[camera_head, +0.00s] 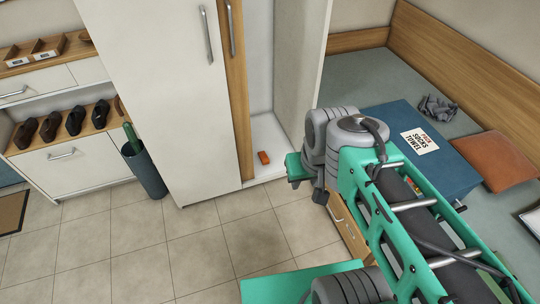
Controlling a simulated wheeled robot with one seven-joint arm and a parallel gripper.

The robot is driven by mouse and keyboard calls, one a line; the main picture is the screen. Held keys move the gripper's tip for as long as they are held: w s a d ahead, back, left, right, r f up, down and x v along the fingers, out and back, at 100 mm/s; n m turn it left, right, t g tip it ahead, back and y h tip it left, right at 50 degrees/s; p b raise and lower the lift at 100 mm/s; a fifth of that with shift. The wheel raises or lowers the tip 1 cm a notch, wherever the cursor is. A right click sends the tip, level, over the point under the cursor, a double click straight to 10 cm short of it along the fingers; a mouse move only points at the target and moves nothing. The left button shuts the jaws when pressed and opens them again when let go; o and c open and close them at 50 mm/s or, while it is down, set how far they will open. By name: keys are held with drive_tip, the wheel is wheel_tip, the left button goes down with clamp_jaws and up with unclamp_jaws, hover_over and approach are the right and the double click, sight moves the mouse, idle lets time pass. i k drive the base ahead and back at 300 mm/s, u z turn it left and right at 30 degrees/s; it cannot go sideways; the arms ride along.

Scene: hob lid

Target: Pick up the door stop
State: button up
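A small orange block (263,157), which looks like the door stop, lies on the white floor of the open wardrobe section, near its front edge. My green and grey arm reaches in from the lower right, and one of its joints is to the right of the block. No gripper fingers can be made out, so I cannot see whether they are open or shut. Nothing is seen touching the block.
The tall white wardrobe (150,90) has a wood-edged panel (238,100) left of the opening and an open door (300,60) on the right. A dark umbrella bin (145,172) stands left. A blue box (405,125) sits on the grey bench. The tiled floor (200,245) in front is clear.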

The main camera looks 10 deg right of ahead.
sight(264, 158)
drive_tip(key=k, duration=0.65)
drive_tip(key=u, duration=0.6)
drive_tip(key=i, duration=1.6)
drive_tip(key=z, duration=0.05)
